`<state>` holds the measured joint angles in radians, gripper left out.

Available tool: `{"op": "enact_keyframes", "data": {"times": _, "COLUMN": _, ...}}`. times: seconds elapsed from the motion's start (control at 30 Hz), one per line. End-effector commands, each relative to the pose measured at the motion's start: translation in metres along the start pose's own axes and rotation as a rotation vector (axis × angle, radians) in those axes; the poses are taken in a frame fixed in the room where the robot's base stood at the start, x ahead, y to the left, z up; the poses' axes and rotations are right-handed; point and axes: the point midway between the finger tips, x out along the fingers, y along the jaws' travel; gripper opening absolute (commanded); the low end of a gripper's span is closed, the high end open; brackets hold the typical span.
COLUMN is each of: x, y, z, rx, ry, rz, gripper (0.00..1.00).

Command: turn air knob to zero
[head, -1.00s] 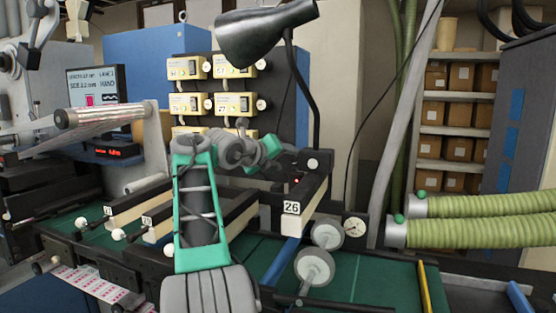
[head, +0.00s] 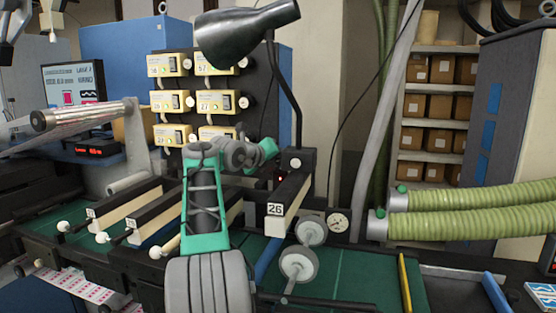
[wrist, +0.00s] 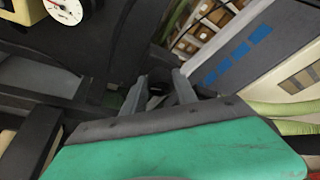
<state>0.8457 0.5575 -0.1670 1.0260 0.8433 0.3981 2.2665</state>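I cannot pick out the air knob with certainty. A small pale round fitting (head: 295,162) is on the black block above that arm. My gripper (wrist: 158,82) has its two grey fingers apart in the wrist view. A small dark shape lies between or beyond the fingertips; contact cannot be told. In the head view the fingers are hidden or too small to tell.
Two pale rollers (head: 305,248) stand below the gauge. A black lamp (head: 245,30) hangs above a panel of cream control boxes (head: 215,100). Thick green hoses (head: 470,205) run at the right. The green bed (head: 350,280) is mostly clear at the front.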

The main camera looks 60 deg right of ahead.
Motion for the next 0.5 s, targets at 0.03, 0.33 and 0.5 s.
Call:
{"op": "enact_keyframes", "data": {"times": 0.03, "x": -0.0001, "y": -0.0001, "z": 0.0001, "rx": 0.0, "ry": 0.0, "rz": 0.0, "gripper": 0.27}}
{"op": "enact_keyframes", "data": {"times": 0.33, "x": -0.0003, "y": -0.0001, "z": 0.0002, "rx": 0.0, "ry": 0.0, "rz": 0.0, "gripper": 0.03}}
{"op": "enact_keyframes", "data": {"times": 0.5, "x": -0.0003, "y": 0.0002, "z": 0.0001, "rx": -0.002, "ry": 0.0, "rz": -0.001, "gripper": 0.0}}
